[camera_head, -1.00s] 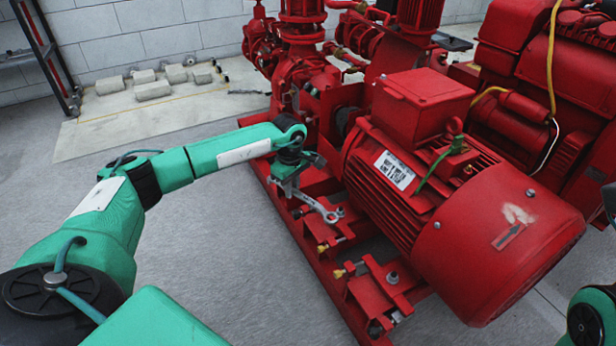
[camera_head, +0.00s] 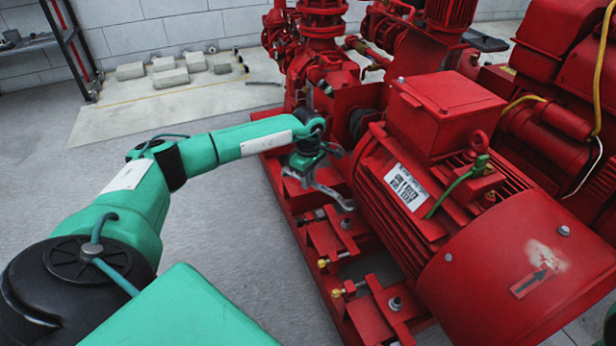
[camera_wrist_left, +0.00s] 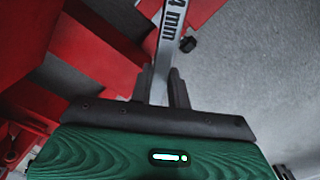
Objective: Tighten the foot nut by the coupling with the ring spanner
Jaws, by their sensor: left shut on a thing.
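My left gripper (camera_head: 308,172) is shut on the grey ring spanner (camera_head: 332,195), beside the red motor. In the left wrist view the fingers (camera_wrist_left: 160,88) grip the flat shank of the spanner (camera_wrist_left: 170,35), which bears partly cut-off "4 mm" lettering. In the head view the spanner's free end is above and close to the foot nut (camera_head: 345,223) by the coupling. It looks apart from the nut, but the height gap is hard to judge. The spanner's ring end is out of the wrist view. My right gripper is not in view.
The red motor (camera_head: 440,210) stands close to the right of the spanner. Brass-tipped screws (camera_head: 337,293) and another foot bolt (camera_head: 395,303) lie nearer along the red base frame (camera_head: 312,240). Pump pipework (camera_head: 320,60) rises behind. Grey floor to the left is open.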

